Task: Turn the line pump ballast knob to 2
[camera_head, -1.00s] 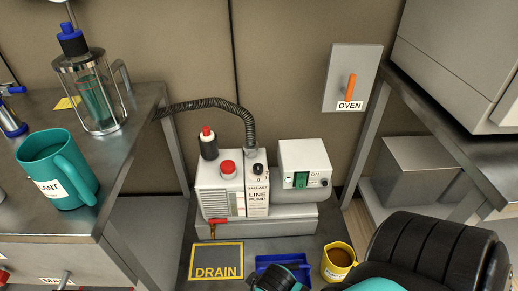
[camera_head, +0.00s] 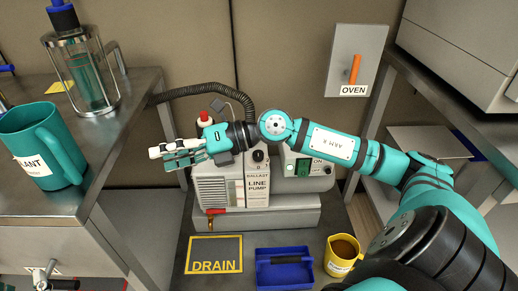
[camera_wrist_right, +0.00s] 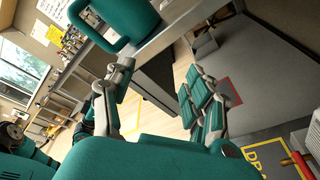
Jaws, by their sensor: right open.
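The line pump (camera_head: 215,190) is a white box low between the benches. Its black ballast knob (camera_head: 258,156) sits on top at the right, above the BALLAST label, just below my right forearm. Its setting is too small to read. My right gripper (camera_head: 163,157) reaches leftward across the top of the pump, with its fingers past the pump's left side and well left of the knob. It is open and empty; its spread fingers also show in the right wrist view (camera_wrist_right: 155,105). The red cap (camera_head: 204,117) behind the gripper is partly hidden. My left gripper is out of view.
A grey box with a green ON switch (camera_head: 303,168) stands right of the knob. A black hose (camera_head: 205,91) rises behind. A red-handled valve (camera_head: 215,211), DRAIN mat (camera_head: 214,239), blue tray (camera_head: 284,282) and yellow mug (camera_head: 336,264) lie in front. A teal mug (camera_head: 68,165) stands on the left bench.

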